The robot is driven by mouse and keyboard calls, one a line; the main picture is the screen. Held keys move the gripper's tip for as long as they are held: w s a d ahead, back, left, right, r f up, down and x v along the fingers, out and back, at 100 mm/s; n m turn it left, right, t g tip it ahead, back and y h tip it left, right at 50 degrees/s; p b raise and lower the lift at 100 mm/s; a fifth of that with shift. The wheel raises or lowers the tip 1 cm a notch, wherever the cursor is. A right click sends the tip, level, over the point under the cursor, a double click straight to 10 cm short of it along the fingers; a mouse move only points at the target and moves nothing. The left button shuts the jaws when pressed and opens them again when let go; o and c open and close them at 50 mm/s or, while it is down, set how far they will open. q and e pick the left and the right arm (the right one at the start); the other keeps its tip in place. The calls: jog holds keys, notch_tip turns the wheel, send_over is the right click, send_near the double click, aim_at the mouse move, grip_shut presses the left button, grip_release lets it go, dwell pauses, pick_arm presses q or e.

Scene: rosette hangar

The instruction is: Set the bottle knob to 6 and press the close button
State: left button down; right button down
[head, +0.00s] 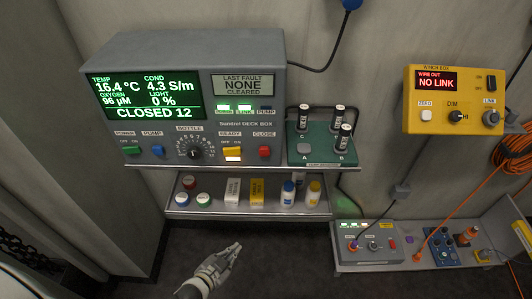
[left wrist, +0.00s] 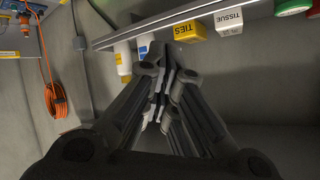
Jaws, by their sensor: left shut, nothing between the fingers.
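The grey deck box (head: 200,75) stands on the upper shelf in the head view. Its green screen (head: 140,95) reads CLOSED 12. The black bottle knob (head: 195,151) sits at the front middle, with a white scale around it; its pointer is too small to read. The red close button (head: 264,152) is at the front right, apart from the knob. My left gripper (head: 233,250) is shut and empty, below and in front of the lower shelf, clear of the knob and button. Its closed fingers also show in the left wrist view (left wrist: 165,85). My right gripper is not in view.
The lower shelf (head: 245,211) holds jars, a tissue box (head: 233,191), a yellow ties box (head: 257,192) and bottles. A green rack with vials (head: 320,155) stands right of the deck box. A yellow winch box (head: 455,100) is on the right wall.

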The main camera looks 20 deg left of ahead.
aim_at(264, 152)
pick_arm(q)
jog(key=w+d+r+m+t+h, duration=0.1)
jog(key=d+r+m+h, duration=0.1)
jog(key=r, duration=0.8)
jog(key=w+d+r+m+t+h, duration=0.2)
jog(key=d+r+h, duration=0.1)
jog(key=r, duration=0.7)
jog(key=w+d+r+m+t+h, duration=0.1)
jog(key=d+r, duration=0.3)
jog(key=r, duration=0.7)
jog(key=shift+w+m+t+h, duration=0.2)
jog(key=shift+m+t+h, duration=0.4)
jog(key=shift+m+h, duration=0.25)
jog(key=w+a+b, duration=0.1)
jog(key=w+a, duration=0.1)
jog(key=w, duration=0.6)
jog(key=shift+w+a, duration=0.15)
jog(key=shift+w, duration=0.15)
jog(key=shift+w, duration=0.15)
jog(key=shift+w+a, duration=0.1)
jog(key=shift+w, duration=0.15)
